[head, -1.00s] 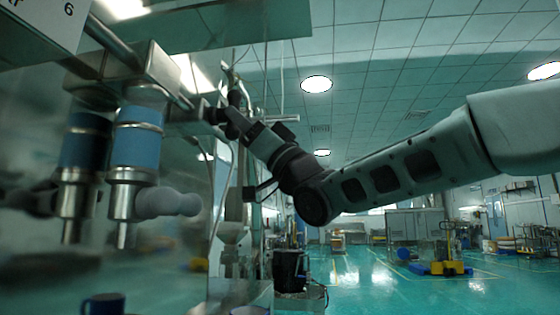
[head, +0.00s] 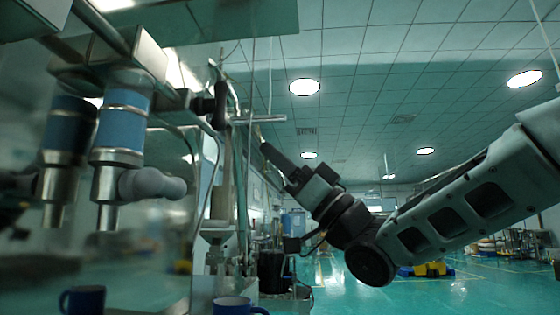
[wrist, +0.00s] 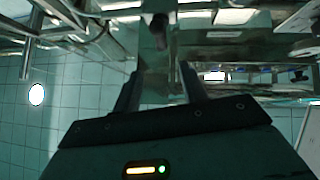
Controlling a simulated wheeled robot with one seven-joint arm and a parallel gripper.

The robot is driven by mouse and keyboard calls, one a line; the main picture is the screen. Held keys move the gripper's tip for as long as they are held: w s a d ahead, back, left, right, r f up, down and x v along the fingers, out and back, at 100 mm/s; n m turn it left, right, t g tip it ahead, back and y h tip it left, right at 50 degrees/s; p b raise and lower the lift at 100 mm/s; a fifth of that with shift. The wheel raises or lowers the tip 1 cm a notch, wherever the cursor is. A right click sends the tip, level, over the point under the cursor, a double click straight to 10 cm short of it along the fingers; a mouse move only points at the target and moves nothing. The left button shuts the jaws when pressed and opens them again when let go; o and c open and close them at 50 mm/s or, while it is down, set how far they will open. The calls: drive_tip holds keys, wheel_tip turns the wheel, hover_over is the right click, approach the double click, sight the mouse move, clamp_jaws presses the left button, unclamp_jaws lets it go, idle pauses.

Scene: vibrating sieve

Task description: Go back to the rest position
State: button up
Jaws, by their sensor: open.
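My gripper (head: 264,147) is in the middle of the head view, pointing up and to the left on my bent arm. It stands apart from the black handle (head: 220,106) on the machine's pipework, to the right of that handle. In the wrist view my gripper (wrist: 160,85) shows its two dark fingers spread, with nothing seen held between them. A dark rounded part (wrist: 158,32) of the pipework shows beyond the fingertips; I cannot tell how far off it is.
A blue-banded metal cylinder (head: 122,130) with a grey knob hangs at the left, near a shiny panel. A blue mug (head: 235,306) stands at the lower edge. A black bucket (head: 272,270) stands behind. Open green floor (head: 460,295) lies to the right.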

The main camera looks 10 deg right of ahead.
idle(0.3)
drive_tip(key=w+d+f+m+t+h, duration=0.1)
drive_tip(key=w+d+f+m+h, duration=0.2)
drive_tip(key=f+h, duration=0.35)
drive_tip(key=w+d+f+m+t+h, duration=0.1)
drive_tip(key=w+d+f+m+h, duration=0.3)
drive_tip(key=f, duration=0.4)
drive_tip(key=w+d+f+m+t+h, duration=0.2)
drive_tip(key=w+d+f+m+h, duration=0.1)
drive_tip(key=f+h, duration=0.4)
drive_tip(key=s+d+f+m+g+h, duration=0.1)
drive_tip(key=s+d+f+g+h, duration=0.3)
drive_tip(key=f, duration=0.7)
drive_tip(key=s+d+f+m+g+h, duration=0.15)
drive_tip(key=s+d+f+g, duration=0.45)
drive_tip(key=f, duration=0.6)
drive_tip(key=s+d+f+g, duration=0.2)
drive_tip(key=s+f+g, duration=0.35)
drive_tip(key=s, duration=0.55)
drive_tip(key=s+a+r+n+g, duration=0.1)
drive_tip(key=s+a+n, duration=0.3)
drive_tip(key=s+a, duration=0.45)
drive_tip(key=s+a+r+n+g, duration=0.1)
drive_tip(key=s+a+n, duration=0.35)
drive_tip(key=a, duration=0.65)
wheel_tip(320, 180, up, 21)
drive_tip(key=p, duration=2.2)
drive_tip(key=shift+d+r+m, duration=0.15)
drive_tip(key=shift+d+m, duration=0.15)
